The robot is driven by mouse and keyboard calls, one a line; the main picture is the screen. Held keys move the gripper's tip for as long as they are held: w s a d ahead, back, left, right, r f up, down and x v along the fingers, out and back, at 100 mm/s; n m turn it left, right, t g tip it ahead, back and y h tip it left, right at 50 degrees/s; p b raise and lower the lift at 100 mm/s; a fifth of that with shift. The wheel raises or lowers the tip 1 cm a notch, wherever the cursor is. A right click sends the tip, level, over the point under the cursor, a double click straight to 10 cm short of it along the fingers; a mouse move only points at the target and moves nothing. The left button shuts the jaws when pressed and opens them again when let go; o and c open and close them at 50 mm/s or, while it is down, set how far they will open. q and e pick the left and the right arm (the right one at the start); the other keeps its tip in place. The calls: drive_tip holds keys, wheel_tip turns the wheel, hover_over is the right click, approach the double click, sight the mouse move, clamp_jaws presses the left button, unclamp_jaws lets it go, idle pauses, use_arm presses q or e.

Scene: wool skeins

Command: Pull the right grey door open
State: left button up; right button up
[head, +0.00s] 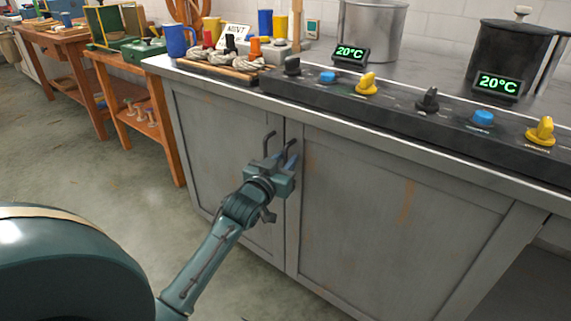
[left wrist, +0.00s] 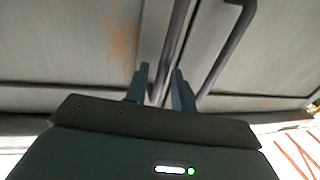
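The right grey door (head: 360,225) of the cabinet looks closed, flush with the left grey door (head: 215,135). Its dark bar handle (head: 291,145) stands by the seam, beside the left door's handle (head: 266,143). My left gripper (head: 287,164) is at the right door's handle. In the left wrist view, the fingers (left wrist: 161,88) are apart, with the right door's handle (left wrist: 176,35) running between them. A gap shows beside the bar, so they do not look clamped. The left door's handle (left wrist: 233,45) is outside the fingers. My right gripper is not in view.
The worktop edge (head: 400,148) overhangs the doors, with a dark knob panel (head: 395,107) and pots (head: 372,30) above. An orange wooden table (head: 125,90) stands left of the cabinet. The floor (head: 70,150) before the doors is clear except for my arm.

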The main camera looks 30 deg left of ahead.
use_arm(q)
drive_tip(key=shift+w, duration=0.3)
drive_tip(key=shift+c, duration=0.4)
clamp_jaws()
